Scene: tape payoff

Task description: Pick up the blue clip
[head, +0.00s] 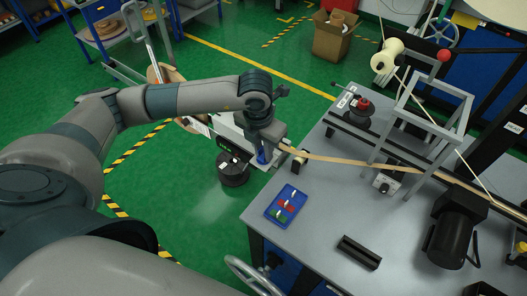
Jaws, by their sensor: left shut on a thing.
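My left gripper (263,155) points down just off the table's left edge, shut on the blue clip (262,158). Only a small blue part of the clip shows below the gripper body; the fingertips are too small to make out well. My right gripper is not in view.
A tan tape (340,159) runs from near the gripper rightward over the grey table (320,225) and under a grey frame (388,127). A black block (359,252) lies at the table's front. A round black object (234,172) stands below the gripper, left of the table.

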